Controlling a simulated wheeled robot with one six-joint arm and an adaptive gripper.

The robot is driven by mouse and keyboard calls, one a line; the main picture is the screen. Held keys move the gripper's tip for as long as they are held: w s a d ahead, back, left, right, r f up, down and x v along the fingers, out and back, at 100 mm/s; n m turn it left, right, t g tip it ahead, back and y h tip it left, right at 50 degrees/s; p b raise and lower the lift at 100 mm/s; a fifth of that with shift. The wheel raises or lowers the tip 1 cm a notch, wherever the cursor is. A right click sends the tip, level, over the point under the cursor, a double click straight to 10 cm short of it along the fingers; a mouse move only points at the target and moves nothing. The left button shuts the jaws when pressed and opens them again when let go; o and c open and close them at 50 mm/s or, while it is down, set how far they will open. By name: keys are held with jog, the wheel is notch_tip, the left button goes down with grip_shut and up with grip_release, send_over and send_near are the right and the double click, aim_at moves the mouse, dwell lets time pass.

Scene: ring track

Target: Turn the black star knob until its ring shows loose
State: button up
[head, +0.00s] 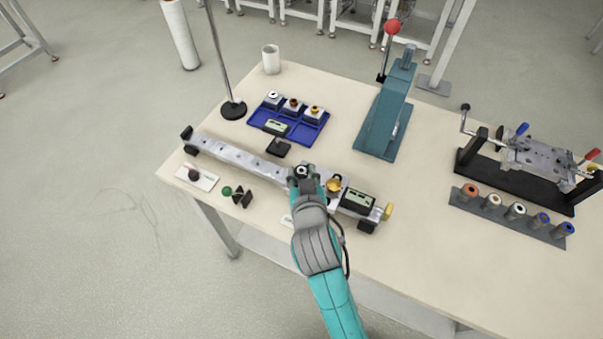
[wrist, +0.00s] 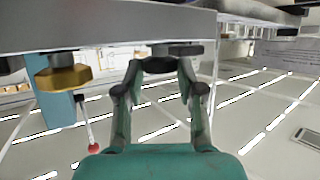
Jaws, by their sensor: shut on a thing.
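A long grey rail (head: 237,157) lies across the table in the head view; its edge (wrist: 100,32) spans the top of the wrist view. My gripper (head: 302,175) is over the rail's middle. In the wrist view its fingers (wrist: 160,64) are shut on a dark piece, taken as the black star knob (wrist: 178,50), against the rail. The fingers hide much of the knob, and I cannot make out its ring or what it shows. A brass knob (head: 334,184) sits just right of my gripper; it also shows in the wrist view (wrist: 62,78).
A display box (head: 358,200) and yellow knob (head: 388,211) are at the rail's right end. A green knob (head: 226,190) and black pieces (head: 242,197) lie in front. Behind are a blue tray (head: 311,135), a teal press (head: 377,125) and a stand pole (head: 220,60).

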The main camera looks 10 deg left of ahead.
jog(key=n+y, duration=0.1)
jog(key=n+g+y, duration=0.1)
jog(key=n+y, duration=0.1)
jog(key=d+n+g+y, duration=0.1)
jog(key=y, duration=0.1)
jog(key=shift+w+n, duration=0.25)
jog(key=shift+n, duration=0.15)
jog(key=shift+d+f+n+g+y, duration=0.1)
jog(key=shift+f+n+g+y, duration=0.05)
jog(key=shift+n+g+y, duration=1.05)
jog(key=shift+f+n+g, duration=0.1)
jog(key=shift+n+g, duration=0.2)
jog(key=o, duration=1.1)
jog(key=shift+w, duration=0.1)
jog(key=shift+o, duration=0.3)
jog(key=shift+r, duration=0.2)
jog(key=v, duration=1.2)
jog(key=shift+f, duration=0.15)
